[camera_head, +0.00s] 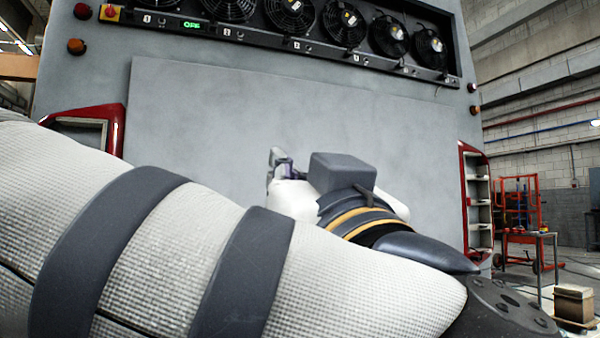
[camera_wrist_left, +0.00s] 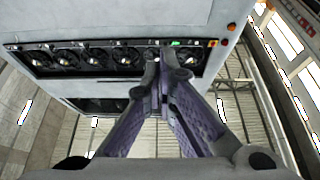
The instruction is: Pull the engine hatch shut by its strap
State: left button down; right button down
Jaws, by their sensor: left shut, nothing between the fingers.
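The engine hatch (camera_head: 220,110) is a large flat grey panel on the coach's rear, below the row of fans. It looks flat against the body, but I cannot tell whether it is fully shut. I see no strap; my left arm covers the hatch's lower part. My left gripper (camera_head: 279,163) is in front of the hatch, mostly behind its own wrist. In the left wrist view its purple-grey fingers (camera_wrist_left: 157,80) meet at the tips with nothing between them. My right gripper is in neither view.
A row of fans (camera_head: 345,24) sits in a dark recess above the hatch. Red-framed side compartments (camera_head: 478,200) flank it. A red trolley (camera_head: 520,205), a small table (camera_head: 530,238) and a box (camera_head: 574,303) stand at the right.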

pick_arm(q)
jog(key=w+a, duration=0.4)
jog(key=w, duration=0.8)
jog(key=shift+r, duration=0.2)
jog(key=shift+a, duration=0.1)
